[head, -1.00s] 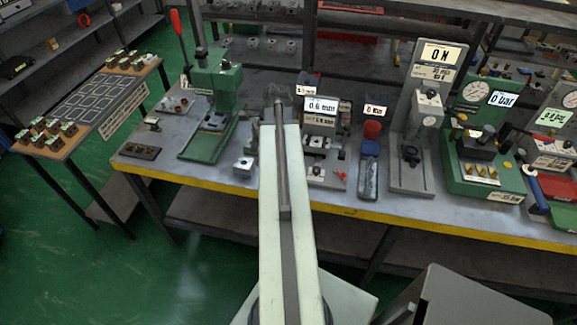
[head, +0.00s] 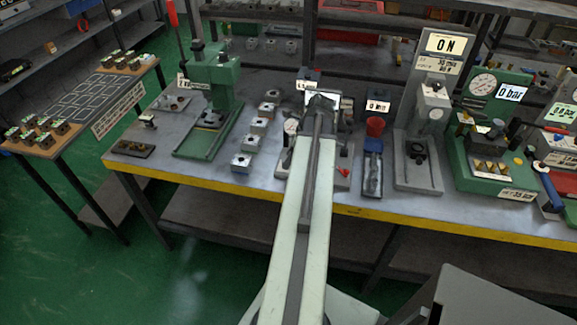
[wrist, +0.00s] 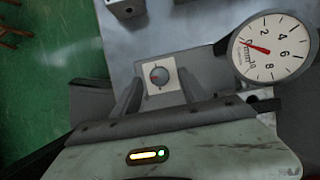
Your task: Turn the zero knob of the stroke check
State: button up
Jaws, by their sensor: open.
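The stroke check (head: 343,112) stands mid-bench in the head view, largely hidden behind my arm. Its round dial (head: 291,126) shows left of the arm, and a dial with a red needle (wrist: 272,48) fills the upper right of the wrist view. In the head view my gripper (head: 320,100) is over the stroke check.
Several metal blocks (head: 241,161) stand in a row left of the stroke check. A green press (head: 214,85) is farther left. A device with a red top (head: 375,127) and a tall grey stand (head: 418,172) are to the right. The bench's front edge is yellow (head: 360,211).

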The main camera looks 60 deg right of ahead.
jog(key=shift+w+f, duration=0.15)
jog(key=shift+f, duration=0.4)
jog(key=shift+r, duration=0.15)
grip_shut()
jog(key=shift+w+n, duration=0.1)
jog(key=shift+n, duration=0.3)
jog(key=n, duration=0.1)
jog(key=n+y, duration=0.1)
jog(key=n, duration=0.1)
jog(key=n+g, duration=0.1)
jog(key=shift+w+d+n+y, duration=0.15)
jog(key=shift+d+n+y, duration=0.15)
jog(key=shift+n+y, duration=0.1)
jog(key=n+g, duration=0.1)
jog(key=n, duration=0.2)
jog(key=n+g+y, duration=0.1)
jog(key=n, duration=0.2)
jog(key=shift+w, duration=0.1)
